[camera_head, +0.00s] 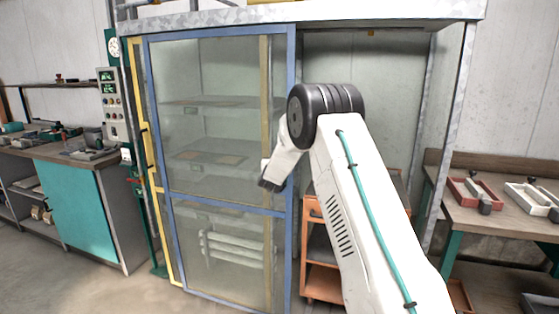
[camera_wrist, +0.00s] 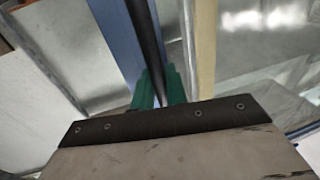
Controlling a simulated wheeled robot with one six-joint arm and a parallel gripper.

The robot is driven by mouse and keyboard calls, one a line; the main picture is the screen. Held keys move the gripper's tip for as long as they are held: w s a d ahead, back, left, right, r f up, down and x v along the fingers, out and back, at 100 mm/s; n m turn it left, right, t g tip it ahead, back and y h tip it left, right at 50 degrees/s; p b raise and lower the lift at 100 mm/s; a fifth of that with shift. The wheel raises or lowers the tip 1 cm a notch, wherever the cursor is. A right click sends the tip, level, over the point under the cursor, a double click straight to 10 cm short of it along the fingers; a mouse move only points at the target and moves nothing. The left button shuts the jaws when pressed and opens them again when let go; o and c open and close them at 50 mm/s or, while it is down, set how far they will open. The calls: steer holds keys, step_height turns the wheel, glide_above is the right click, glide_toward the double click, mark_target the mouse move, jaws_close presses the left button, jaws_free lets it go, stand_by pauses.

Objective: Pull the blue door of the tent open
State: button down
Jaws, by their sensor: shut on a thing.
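The blue door (camera_head: 228,211) is a blue frame with clear panes on the front of the tent (camera_head: 300,14). It covers the left part of the opening, and the right part stands open. The blue frame also shows in the wrist view (camera_wrist: 118,40). My gripper (camera_wrist: 161,86) has green fingers, shut on the black bar handle (camera_wrist: 147,38) beside that frame. In the head view my gripper (camera_head: 271,183) is at the door's right side, below mid-height, and the handle is hidden there.
A yellow-framed door (camera_head: 139,90) stands behind the blue one at the left. An orange cart (camera_head: 322,282) is inside the opening at the right. A workbench with a teal cabinet (camera_head: 78,208) is at the left, and a bench with trays (camera_head: 505,215) at the right.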

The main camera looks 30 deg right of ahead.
steer(key=c, duration=1.5)
jaws_free()
steer(key=shift+d, duration=0.1)
steer(key=v, duration=0.8)
steer(key=shift+w, duration=0.1)
